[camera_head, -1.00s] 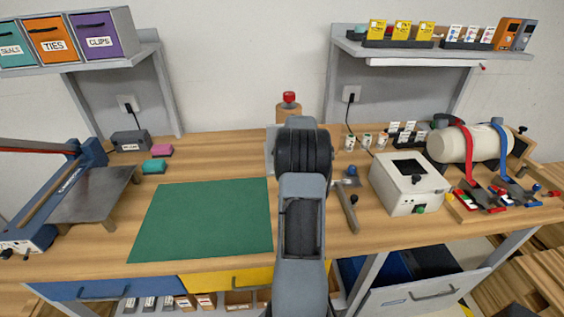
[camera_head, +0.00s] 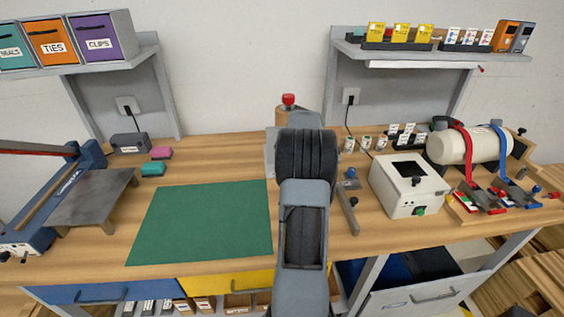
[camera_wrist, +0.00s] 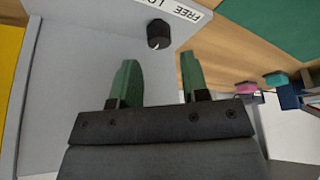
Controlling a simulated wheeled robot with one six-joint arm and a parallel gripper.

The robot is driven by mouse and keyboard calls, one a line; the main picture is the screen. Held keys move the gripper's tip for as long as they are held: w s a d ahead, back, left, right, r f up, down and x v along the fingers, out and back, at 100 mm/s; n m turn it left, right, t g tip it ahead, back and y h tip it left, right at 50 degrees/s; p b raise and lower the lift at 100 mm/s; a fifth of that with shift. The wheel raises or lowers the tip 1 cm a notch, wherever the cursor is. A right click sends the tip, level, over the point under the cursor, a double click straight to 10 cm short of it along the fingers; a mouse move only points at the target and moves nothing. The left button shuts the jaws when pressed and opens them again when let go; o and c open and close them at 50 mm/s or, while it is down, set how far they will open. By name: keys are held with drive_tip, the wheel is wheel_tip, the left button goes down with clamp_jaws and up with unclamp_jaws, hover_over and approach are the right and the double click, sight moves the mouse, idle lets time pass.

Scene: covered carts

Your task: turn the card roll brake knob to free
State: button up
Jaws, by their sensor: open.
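The brake knob (camera_wrist: 158,33) is a small black round knob with a pale mark on a grey panel (camera_wrist: 95,35) in the wrist view. A white label (camera_wrist: 180,10) beside it reads FREE and the start of a second word, cut off by the frame edge. My gripper (camera_wrist: 163,78) has two green fingers, spread apart and empty. The knob shows beyond the gap between the fingertips, with no contact visible. In the head view my arm hides the knob and the gripper; a brown cylinder (camera_head: 284,116) with a red top shows behind the arm.
A green mat (camera_head: 205,220) lies on the wooden bench left of my arm. A metal-ended tool (camera_head: 347,210) and a white box machine (camera_head: 405,190) stand to the right. A shelf (camera_head: 430,52) overhangs the back right.

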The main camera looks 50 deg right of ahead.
drive_tip(key=v, duration=0.9)
idle(0.4)
